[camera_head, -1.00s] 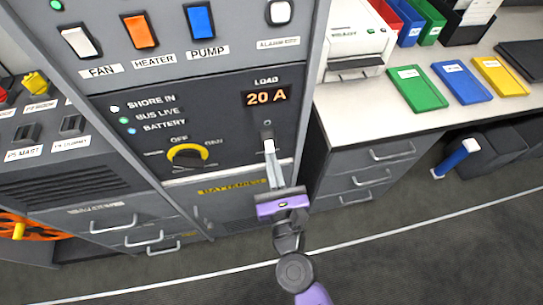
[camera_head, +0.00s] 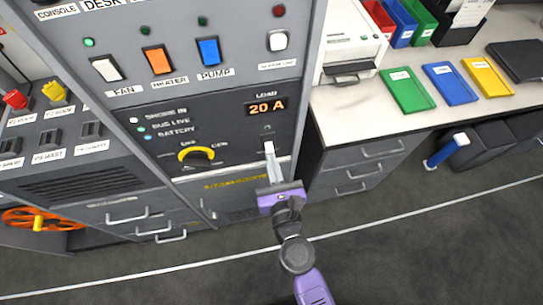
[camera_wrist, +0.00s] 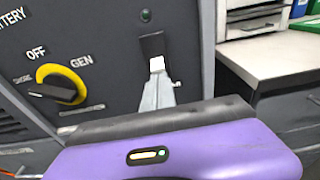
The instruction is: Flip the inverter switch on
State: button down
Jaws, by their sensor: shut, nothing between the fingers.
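No inverter label is readable; my gripper covers the area below the switch. My gripper (camera_head: 269,148) is shut and empty, pointing up at the panel. In the wrist view its pale fingertips (camera_wrist: 157,65) overlap the lower edge of the switch. I cannot tell whether they touch it. The switch's position is also hard to tell.
A yellow-ringed rotary selector (camera_head: 197,156) is left of the switch. White FAN (camera_head: 107,69), orange HEATER (camera_head: 158,60) and blue PUMP (camera_head: 209,51) rockers are above. A counter (camera_head: 360,110) with drawers stands at right. The floor in front is clear.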

jog(key=shift+s+r+p, duration=0.15)
jog(key=shift+r+p, duration=0.45)
jog(key=shift+p, duration=0.45)
jog(key=b+v, duration=0.2)
jog(key=v, duration=0.5)
jog(key=shift+s, duration=0.4)
jog(key=shift+d+r, duration=0.1)
jog(key=shift+d, duration=0.05)
